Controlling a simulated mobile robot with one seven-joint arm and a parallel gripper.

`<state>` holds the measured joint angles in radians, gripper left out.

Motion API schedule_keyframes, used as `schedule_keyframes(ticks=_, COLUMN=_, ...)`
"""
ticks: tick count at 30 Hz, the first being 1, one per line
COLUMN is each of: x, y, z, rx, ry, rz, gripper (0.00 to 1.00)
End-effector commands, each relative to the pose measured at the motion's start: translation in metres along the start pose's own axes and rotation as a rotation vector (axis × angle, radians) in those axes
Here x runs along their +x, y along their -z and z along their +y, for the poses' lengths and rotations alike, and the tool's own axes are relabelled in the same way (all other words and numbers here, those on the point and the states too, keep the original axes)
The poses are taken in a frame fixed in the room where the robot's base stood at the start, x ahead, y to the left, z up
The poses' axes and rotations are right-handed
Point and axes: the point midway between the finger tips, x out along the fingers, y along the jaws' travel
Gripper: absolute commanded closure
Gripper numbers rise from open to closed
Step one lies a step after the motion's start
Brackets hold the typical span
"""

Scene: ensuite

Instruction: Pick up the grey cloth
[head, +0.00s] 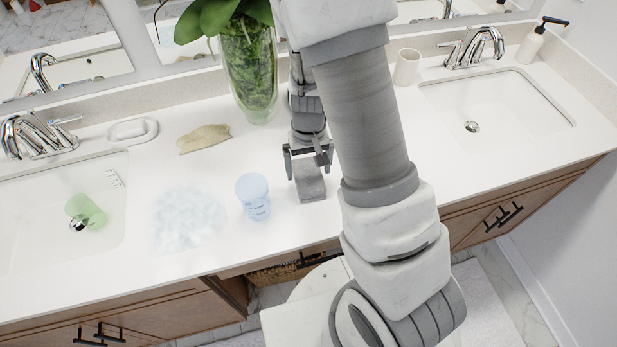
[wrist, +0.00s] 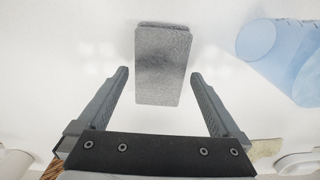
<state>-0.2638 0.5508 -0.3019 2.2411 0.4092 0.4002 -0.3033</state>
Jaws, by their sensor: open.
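The grey cloth (head: 310,186) lies folded into a small rectangle on the white countertop, near the middle of the counter's front part. In the wrist view the cloth (wrist: 163,65) is straight ahead, with its near end between the fingertips. My gripper (head: 307,166) is above the far end of the cloth in the head view. In the wrist view my gripper (wrist: 158,76) is open, with one finger on each side of the cloth and a gap to each. I cannot tell how high the fingers are above the counter.
A light blue cup (head: 254,198) stands left of the cloth. A beige cloth-like item (head: 204,139), a glass vase (head: 249,75) and a soap dish (head: 132,131) are farther back. A foamy patch (head: 188,218) covers counter left of the cup.

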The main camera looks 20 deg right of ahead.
Motion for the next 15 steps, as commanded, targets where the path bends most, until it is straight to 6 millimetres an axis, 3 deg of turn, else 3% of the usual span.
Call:
schedule_keyframes(ticks=5, x=0.02, y=0.0, z=0.0, rx=0.002, ry=0.0, rz=-0.002, gripper=0.0)
schedule_keyframes(ticks=13, x=0.022, y=0.0, z=0.0, rx=0.0, ry=0.001, rz=0.001, gripper=0.0)
schedule_keyframes(ticks=15, x=0.022, y=0.0, z=0.0, rx=0.0, ry=0.001, rz=0.001, gripper=0.11)
